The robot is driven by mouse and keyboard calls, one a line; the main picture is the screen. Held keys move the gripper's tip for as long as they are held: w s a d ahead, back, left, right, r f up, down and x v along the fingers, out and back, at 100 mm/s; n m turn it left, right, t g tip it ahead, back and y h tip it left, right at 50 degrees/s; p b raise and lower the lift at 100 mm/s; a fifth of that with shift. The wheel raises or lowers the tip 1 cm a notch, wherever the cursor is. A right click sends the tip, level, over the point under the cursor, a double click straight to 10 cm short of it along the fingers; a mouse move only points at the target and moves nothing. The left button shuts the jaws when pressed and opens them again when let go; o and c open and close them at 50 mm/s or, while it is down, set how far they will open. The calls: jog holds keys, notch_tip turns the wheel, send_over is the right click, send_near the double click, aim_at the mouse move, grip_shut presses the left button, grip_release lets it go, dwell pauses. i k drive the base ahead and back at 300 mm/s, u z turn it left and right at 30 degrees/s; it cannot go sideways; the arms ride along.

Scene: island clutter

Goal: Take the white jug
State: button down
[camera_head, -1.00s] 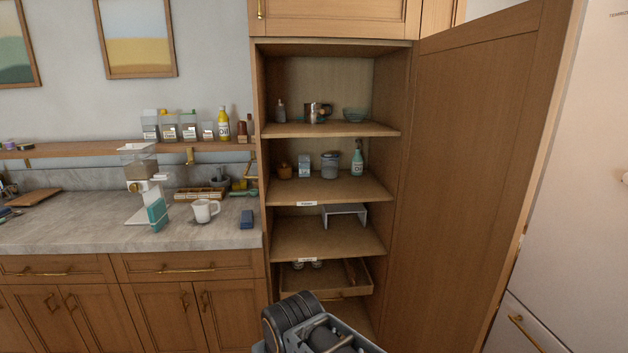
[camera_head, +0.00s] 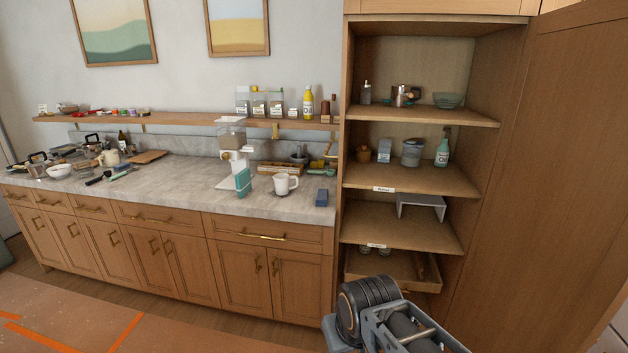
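A white jug (camera_head: 284,185) with a handle stands upright on the grey counter (camera_head: 215,196), near its right end and front edge. A second cream-white jug or mug (camera_head: 110,158) stands far left on the same counter, among pans; it is too small to tell which. Part of my arm shows at the bottom right, in front of the open cupboard and well apart from both vessels. My gripper's fingers are not in view.
A white-topped dispenser (camera_head: 232,150) and a teal box (camera_head: 243,182) stand left of the near jug, a blue block (camera_head: 321,197) to its right. The tall cupboard's door (camera_head: 545,170) stands open on the right. The left floor has free room.

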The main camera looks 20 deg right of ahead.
aim_at(287, 184)
jog(key=u, duration=0.5)
jog(key=i, duration=2.5)
jog(key=z, duration=0.55)
